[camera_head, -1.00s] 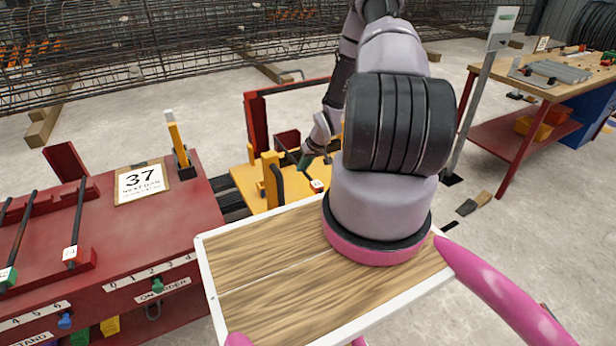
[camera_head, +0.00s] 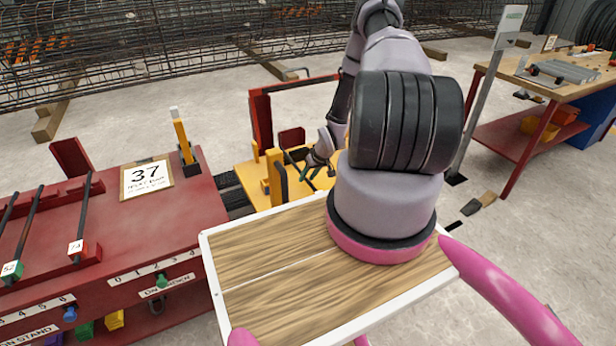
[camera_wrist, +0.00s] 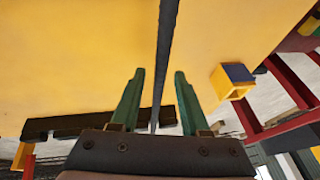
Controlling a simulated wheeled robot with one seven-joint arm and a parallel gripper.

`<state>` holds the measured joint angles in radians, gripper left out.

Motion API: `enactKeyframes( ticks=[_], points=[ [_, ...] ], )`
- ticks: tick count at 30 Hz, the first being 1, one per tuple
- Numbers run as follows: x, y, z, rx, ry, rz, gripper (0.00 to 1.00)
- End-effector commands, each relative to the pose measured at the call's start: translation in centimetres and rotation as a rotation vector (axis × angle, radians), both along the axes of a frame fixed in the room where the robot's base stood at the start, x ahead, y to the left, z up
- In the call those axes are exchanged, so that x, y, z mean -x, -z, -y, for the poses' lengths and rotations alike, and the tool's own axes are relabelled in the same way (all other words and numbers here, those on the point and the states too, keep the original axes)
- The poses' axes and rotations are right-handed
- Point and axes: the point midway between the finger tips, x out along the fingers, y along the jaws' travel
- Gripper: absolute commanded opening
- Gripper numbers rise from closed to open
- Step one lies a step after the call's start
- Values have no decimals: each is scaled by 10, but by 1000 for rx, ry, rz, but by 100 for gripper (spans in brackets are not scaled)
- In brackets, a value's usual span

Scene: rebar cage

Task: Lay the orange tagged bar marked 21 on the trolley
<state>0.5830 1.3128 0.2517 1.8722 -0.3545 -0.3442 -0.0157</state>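A dark bar (camera_wrist: 164,60) runs over a yellow surface (camera_wrist: 80,60) in the wrist view, passing between the two green fingers of my gripper (camera_wrist: 155,80). The fingers are spread, with a gap on both sides of the bar. In the head view my gripper (camera_head: 318,172) is low over a yellow bed with a red upright frame (camera_head: 260,120), which looks like the trolley. Part of the dark bar (camera_head: 289,156) shows beside the gripper there. No orange tag or number 21 is readable in either current view.
A wooden-topped workbench (camera_head: 548,84) stands at right. The rebar cage (camera_head: 170,45) lies behind. Concrete floor lies between.

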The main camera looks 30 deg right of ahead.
Motion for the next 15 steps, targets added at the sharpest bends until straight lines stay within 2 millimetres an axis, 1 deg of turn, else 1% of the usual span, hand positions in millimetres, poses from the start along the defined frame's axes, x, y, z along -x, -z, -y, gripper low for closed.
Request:
enactKeyframes(
  ticks=[10, 13, 15],
  points=[
    [0, -2, 0, 0, 0, 0, 49],
    [2, -11, 2, 1, 1, 1, 49],
    [6, -21, 5, 1, 2, 2, 49]
  ],
)
